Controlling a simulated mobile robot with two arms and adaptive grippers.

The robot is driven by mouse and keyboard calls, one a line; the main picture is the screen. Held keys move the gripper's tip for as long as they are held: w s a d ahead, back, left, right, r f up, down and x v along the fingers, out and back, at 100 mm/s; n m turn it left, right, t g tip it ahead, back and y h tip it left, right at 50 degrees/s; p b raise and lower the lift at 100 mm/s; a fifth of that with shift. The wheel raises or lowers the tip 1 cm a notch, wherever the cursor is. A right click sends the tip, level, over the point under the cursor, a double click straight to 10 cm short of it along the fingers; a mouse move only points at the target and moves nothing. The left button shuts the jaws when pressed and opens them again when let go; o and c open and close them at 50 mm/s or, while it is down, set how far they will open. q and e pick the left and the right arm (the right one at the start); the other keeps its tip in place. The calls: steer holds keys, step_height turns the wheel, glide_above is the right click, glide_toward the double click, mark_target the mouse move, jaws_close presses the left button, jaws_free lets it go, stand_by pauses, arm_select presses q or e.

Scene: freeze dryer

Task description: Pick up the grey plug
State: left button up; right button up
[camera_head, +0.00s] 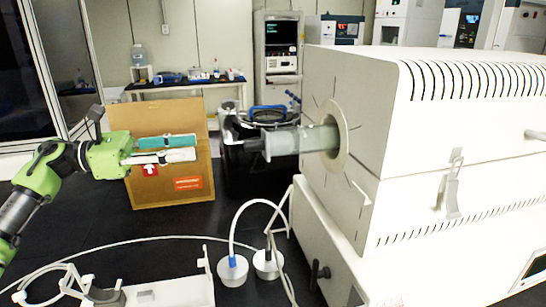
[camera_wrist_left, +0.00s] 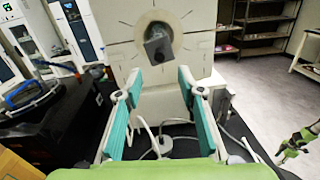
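The grey plug (camera_head: 281,142) sits at the outer end of the tube that sticks out from the left face of the white machine. In the left wrist view it is a grey block (camera_wrist_left: 158,47) with a dark knob facing me. My left gripper (camera_head: 196,148) is left of the plug at about its height, with a clear gap between them. In the wrist view its teal-padded fingers (camera_wrist_left: 159,82) are wide apart with nothing between them. A green and dark arm part, likely my right arm's end, shows at the wrist view's right edge; its fingers are unclear.
The white machine (camera_head: 370,130) fills the right side. Two grey round pieces with white hoses (camera_head: 233,270) stand on the black table below the tube. A cardboard box (camera_head: 180,187) and a black item stand behind. A white holder (camera_head: 170,293) lies at the front.

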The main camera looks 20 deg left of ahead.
arm_select(q)
steer(key=f, duration=0.1)
steer(key=p, duration=0.4)
glide_toward(245, 144)
steer(key=x, duration=0.5)
steer(key=shift+w+f, duration=0.3)
steer(key=shift+f, duration=0.05)
steer(key=shift+w+d+r+p, duration=0.2)
steer(key=shift+d+p, duration=0.1)
steer(key=shift+p, duration=0.3)
steer(key=p+x, duration=0.3)
steer(key=x, duration=0.1)
steer(key=shift+w+a, duration=0.1)
steer(key=shift+w+d+f, duration=0.15)
steer(key=shift+d+f, duration=0.1)
arm_select(e)
step_height(245, 144, up, 8)
steer(key=w, duration=0.1)
steer(key=shift+a+f, duration=0.25)
arm_select(q)
steer(key=shift+c, duration=0.4)
jaws_close()
arm_select(e)
steer(key=shift+d, duration=0.15)
